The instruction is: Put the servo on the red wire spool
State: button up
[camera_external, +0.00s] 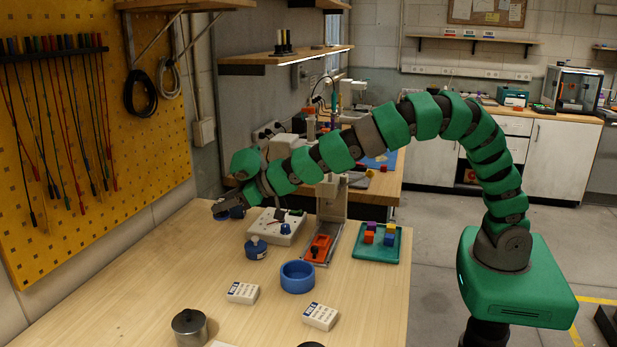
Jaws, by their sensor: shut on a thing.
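My gripper (226,209) is at the far left part of the wooden bench, reached over from the right by my green arm. It is shut on a small dark blue thing (238,212), which looks like the servo but is too small and too covered by the jaws to make out clearly. I cannot make out a red wire spool; it may be hidden behind the gripper or the arm.
A green tray (359,257) holds coloured blocks. White boxes (242,293) and a metal pot (189,327) are nearer the front.

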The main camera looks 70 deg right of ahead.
jog(key=s+a+r+n+g+y+b, duration=0.1)
jog(key=s+a+n+y, duration=0.1)
jog(key=s+a, duration=0.5)
jog(key=s+a+r+n+y, duration=0.15)
jog(key=s+a, duration=0.25)
jog(key=s, duration=0.6)
jog(key=s+a+f+n+g+y+b, duration=0.1)
jog(key=s+a+n+y, duration=0.1)
jog(key=s, duration=1)
jog(key=s+a+f+n+g+y, duration=0.1)
jog(key=s+a, duration=0.3)
jog(key=s, duration=0.8)
jog(key=shift+n+g+y+b, duration=0.35)
jog(key=shift+n+g, duration=0.3)
jog(key=shift+g, duration=0.15)
jog(key=w+a, duration=0.3)
jog(key=w+a+f, duration=0.1)
jog(key=w+a, duration=0.1)
jog(key=a, duration=0.2)
jog(key=w+a+b, duration=0.1)
jog(key=w+a, duration=0.2)
jog(key=a, duration=0.1)
jog(key=shift+w+a+f, duration=0.2)
jog(key=shift+w+a, duration=0.05)
jog(key=shift+w, duration=0.05)
jog(key=shift+c, duration=0.4)
jog(key=shift+x, duration=0.75)
jog(key=shift+f+b, duration=0.4)
jog(key=shift+f, duration=1.05)
jog(key=shift+f, duration=0.1)
